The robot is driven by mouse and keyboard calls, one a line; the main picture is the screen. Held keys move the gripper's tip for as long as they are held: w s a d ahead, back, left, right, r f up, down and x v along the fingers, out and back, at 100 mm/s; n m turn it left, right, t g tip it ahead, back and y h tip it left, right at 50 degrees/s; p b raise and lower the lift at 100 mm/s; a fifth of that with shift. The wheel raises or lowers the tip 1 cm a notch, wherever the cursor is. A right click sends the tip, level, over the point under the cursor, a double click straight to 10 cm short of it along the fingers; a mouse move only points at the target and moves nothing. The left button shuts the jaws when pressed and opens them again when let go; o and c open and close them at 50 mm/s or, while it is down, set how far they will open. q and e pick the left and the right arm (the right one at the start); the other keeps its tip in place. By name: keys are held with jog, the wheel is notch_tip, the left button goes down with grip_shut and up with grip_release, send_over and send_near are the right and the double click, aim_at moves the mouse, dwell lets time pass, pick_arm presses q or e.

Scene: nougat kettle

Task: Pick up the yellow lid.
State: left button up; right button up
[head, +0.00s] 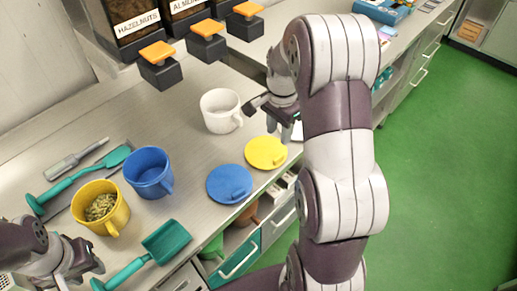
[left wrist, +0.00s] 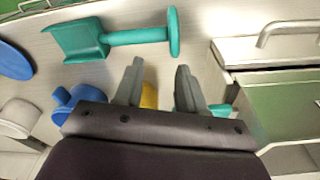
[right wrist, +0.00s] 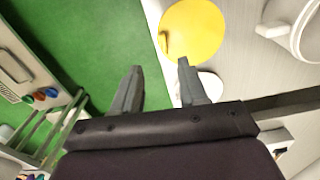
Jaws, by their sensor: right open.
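The yellow lid (head: 265,152) lies flat on the steel counter near its front edge, beside the blue lid (head: 229,184). In the right wrist view the yellow lid (right wrist: 200,30) shows at the top, its raised grip toward the left. My right gripper (head: 269,117) is open and empty, above the counter just behind the yellow lid and apart from it. Its two fingers stand apart in the right wrist view (right wrist: 160,66). My left gripper (head: 84,262) is at the lower left, open in the left wrist view (left wrist: 160,64), with nothing visible between its fingers.
A white mug (head: 220,112), a blue mug (head: 149,172) and a yellow mug (head: 103,206) with green bits stand on the counter. A white lid (right wrist: 211,84) lies close to the right gripper. Teal scoops (head: 166,241) lie at left. Nut dispensers (head: 135,18) stand behind.

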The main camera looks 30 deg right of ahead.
aim_at(276, 159)
notch_tip(276, 159, down, 12)
jog(key=shift+w+r+p, duration=0.1)
jog(key=shift+w+p, duration=0.05)
jog(key=shift+p, duration=0.55)
jog(key=shift+w+f, duration=0.15)
jog(key=shift+f, duration=0.15)
grip_shut()
